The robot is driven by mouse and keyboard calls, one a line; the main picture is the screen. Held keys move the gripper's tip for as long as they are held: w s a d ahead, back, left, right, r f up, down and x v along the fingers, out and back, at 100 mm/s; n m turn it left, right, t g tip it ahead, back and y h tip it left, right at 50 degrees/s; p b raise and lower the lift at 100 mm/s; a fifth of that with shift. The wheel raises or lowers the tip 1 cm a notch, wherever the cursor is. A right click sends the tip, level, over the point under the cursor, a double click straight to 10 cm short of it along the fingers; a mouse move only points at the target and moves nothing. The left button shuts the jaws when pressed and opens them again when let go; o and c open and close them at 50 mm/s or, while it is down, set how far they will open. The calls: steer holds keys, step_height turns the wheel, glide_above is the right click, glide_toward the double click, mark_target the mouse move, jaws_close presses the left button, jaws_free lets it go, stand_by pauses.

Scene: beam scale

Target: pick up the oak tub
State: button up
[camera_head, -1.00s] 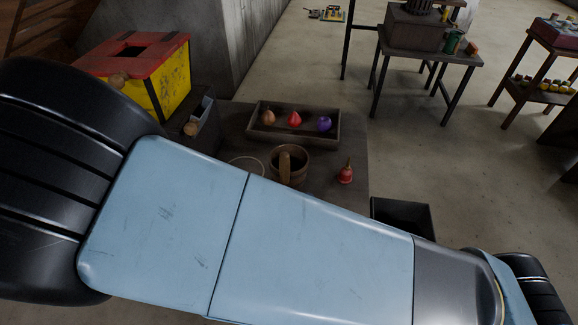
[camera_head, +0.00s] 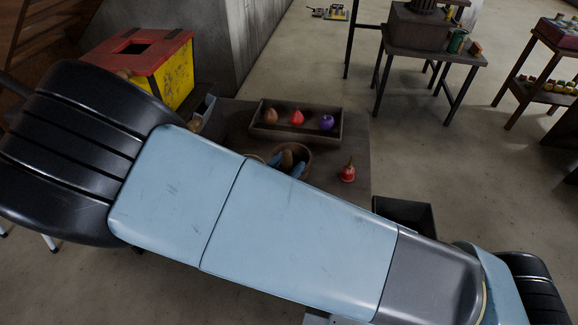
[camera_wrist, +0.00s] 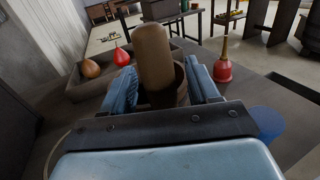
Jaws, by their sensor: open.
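The oak tub (camera_head: 307,160) is a round brown wooden vessel with a tall upright handle piece. It stands on the dark table (camera_head: 352,140), partly hidden by my arm and fingers in the head view. In the wrist view the tub (camera_wrist: 182,88) is straight ahead, its handle piece (camera_wrist: 153,55) in front. My gripper (camera_wrist: 162,88) is open, with a blue finger on each side of the handle piece. I cannot tell whether the fingers touch it.
A wooden tray (camera_head: 338,133) with a brown, a red and a purple top-shaped piece lies behind the tub. A small red bell-like piece (camera_head: 347,173) stands to the right. A yellow box with a red lid (camera_head: 165,55) is at left. A dark bin (camera_head: 405,213) is at right.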

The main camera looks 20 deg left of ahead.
steer(key=shift+x, duration=0.8)
jaws_close()
